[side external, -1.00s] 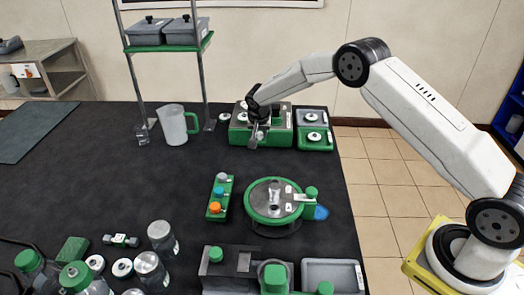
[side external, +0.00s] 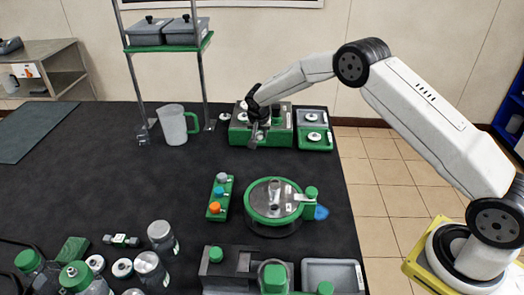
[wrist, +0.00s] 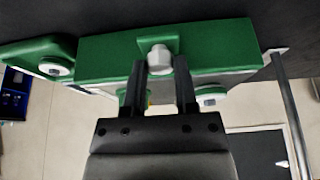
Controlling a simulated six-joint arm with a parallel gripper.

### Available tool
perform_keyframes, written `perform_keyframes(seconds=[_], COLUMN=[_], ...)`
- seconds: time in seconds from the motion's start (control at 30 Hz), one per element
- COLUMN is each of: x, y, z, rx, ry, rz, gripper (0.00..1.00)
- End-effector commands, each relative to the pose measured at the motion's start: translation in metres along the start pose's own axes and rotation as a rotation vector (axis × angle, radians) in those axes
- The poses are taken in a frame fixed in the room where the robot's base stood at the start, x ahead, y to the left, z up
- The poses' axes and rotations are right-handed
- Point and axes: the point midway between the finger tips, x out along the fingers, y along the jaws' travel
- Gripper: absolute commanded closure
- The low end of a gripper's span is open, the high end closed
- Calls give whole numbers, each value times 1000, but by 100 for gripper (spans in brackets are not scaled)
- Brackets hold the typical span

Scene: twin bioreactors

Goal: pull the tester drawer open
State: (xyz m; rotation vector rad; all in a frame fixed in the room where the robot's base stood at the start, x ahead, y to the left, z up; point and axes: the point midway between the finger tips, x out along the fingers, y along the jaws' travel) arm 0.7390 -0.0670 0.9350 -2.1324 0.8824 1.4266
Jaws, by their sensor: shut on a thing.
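The tester (side external: 283,137), a green and grey box, stands at the back right of the black table. My gripper (side external: 254,138) reaches down to its front from above. In the wrist view, a white knob (wrist: 160,58) on a green bracket sits at the green body (wrist: 215,48). My gripper (wrist: 160,86) has one dark finger on each side of the knob and is shut on it. I take this knob for the drawer handle. No clear gap around a drawer shows, so I cannot tell how far the drawer is out.
A green tray with white round parts (side external: 315,137) stands close right of the tester. A jug (side external: 173,124) and a rack post (side external: 204,95) stand to its left. A round green device (side external: 250,207) and a button box (side external: 219,198) stand in front, with bare table between.

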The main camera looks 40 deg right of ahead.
Motion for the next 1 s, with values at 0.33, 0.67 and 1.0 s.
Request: perform_keyframes(seconds=[0.33, 0.67, 1.0], x=[-6, -20, -38], y=[-2, -2, -3], z=[10, 45, 88], rx=[-1, -2, -3], ry=[2, 3, 3], rz=[-4, -3, -5], gripper=[100, 100, 100])
